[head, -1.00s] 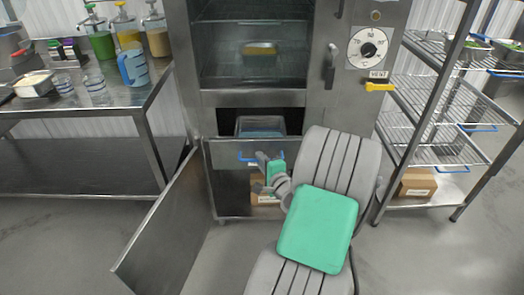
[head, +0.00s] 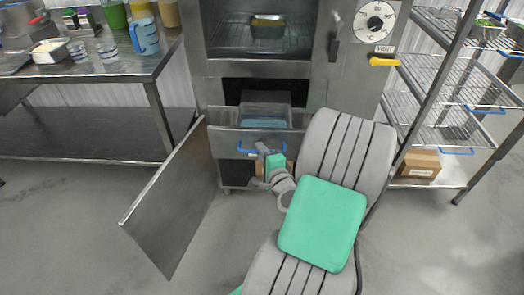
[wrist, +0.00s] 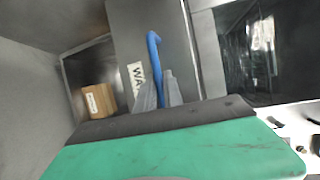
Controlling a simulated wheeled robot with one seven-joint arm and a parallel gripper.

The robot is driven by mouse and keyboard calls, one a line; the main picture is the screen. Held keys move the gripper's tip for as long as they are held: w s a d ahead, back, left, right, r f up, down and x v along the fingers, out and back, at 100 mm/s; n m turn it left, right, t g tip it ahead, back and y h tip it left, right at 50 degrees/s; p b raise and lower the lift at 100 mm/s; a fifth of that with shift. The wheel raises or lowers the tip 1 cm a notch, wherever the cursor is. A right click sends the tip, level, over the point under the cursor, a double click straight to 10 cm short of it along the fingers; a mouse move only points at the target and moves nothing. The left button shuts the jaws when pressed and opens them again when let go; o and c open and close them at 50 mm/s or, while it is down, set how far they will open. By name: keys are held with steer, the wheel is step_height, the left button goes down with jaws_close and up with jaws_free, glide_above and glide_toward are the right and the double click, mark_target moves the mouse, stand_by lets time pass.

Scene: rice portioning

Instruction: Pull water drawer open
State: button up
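The water drawer (head: 226,140) is a grey metal front in the lower part of the steel cabinet. It stands partly pulled out, and a clear container (head: 250,112) with blue water shows inside. Its blue bar handle (head: 245,151) also shows in the wrist view (wrist: 153,52), beside a white label beginning "WA" (wrist: 136,76). My gripper (wrist: 160,90) has one finger on each side of the handle and appears closed around it. In the head view my gripper (head: 265,152) is at the drawer front, its fingertips partly hidden.
An open cabinet door panel (head: 170,200) juts forward at left. A cardboard box (wrist: 98,100) lies in the compartment below the drawer. A steel table (head: 100,72) stands left and a wire rack (head: 440,75) right. The floor in front is mostly clear.

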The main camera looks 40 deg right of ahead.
steer(key=o, duration=0.4)
steer(key=v, duration=0.7)
steer(key=shift+s+a, duration=0.15)
steer(key=shift+s, duration=0.2)
steer(key=shift+r, duration=0.1)
